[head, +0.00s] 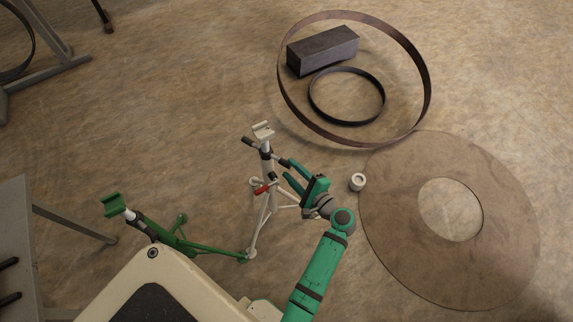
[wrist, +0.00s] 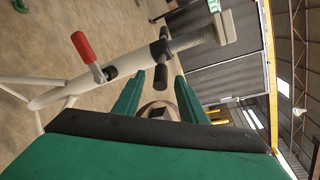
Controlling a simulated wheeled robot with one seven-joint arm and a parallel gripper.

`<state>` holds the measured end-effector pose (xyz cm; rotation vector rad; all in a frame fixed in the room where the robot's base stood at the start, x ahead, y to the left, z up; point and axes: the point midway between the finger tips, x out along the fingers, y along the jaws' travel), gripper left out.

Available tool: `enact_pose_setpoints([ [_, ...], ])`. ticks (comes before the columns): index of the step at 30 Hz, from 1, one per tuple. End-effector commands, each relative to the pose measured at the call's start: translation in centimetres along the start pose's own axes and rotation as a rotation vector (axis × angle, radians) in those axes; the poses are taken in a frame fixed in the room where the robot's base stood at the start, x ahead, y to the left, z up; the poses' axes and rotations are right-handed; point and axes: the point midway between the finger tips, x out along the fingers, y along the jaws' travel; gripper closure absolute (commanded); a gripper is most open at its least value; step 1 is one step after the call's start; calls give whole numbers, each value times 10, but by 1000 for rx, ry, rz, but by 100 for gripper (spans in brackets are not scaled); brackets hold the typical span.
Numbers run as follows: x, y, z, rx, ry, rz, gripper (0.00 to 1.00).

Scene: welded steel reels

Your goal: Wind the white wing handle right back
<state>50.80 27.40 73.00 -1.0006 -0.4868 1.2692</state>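The white stand (head: 268,196) stands upright on splayed legs in the middle of the head view. Its wing handle (head: 247,140) crosses the post below the cradle, with a black grip at each end. In the wrist view the wing handle's nearer black grip (wrist: 160,79) shows between my fingertips, and the other grip points away. A red-handled lever (wrist: 83,47) sits lower on the post; it also shows in the head view (head: 262,190). My gripper (head: 287,169) is open, its two green fingers pointing at the handle from the right. Whether they touch the grip cannot be told.
A green stand (head: 170,234) is at the lower left. A small white ring (head: 358,181) and a large flat disc (head: 390,240) lie to the right. A steel hoop (head: 429,85), a smaller ring (head: 382,105) and a dark block (head: 322,50) are at the back.

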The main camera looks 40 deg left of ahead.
Motion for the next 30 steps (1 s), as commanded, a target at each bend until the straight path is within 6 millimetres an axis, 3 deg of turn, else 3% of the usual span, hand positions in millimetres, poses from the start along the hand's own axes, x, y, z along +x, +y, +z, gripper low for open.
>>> enact_pose_setpoints([
  [3, 20, 0, 0, -1, 0, 1, 62],
  [9, 40, 0, -1, -1, 1, 1, 62],
  [20, 45, 0, -1, -1, 3, -1, 62],
  [21, 45, 0, -1, -1, 3, -1, 64],
  [26, 44, 0, -1, -1, 3, 0, 100],
  [30, 40, 1, -2, 0, 3, 1, 100],
])
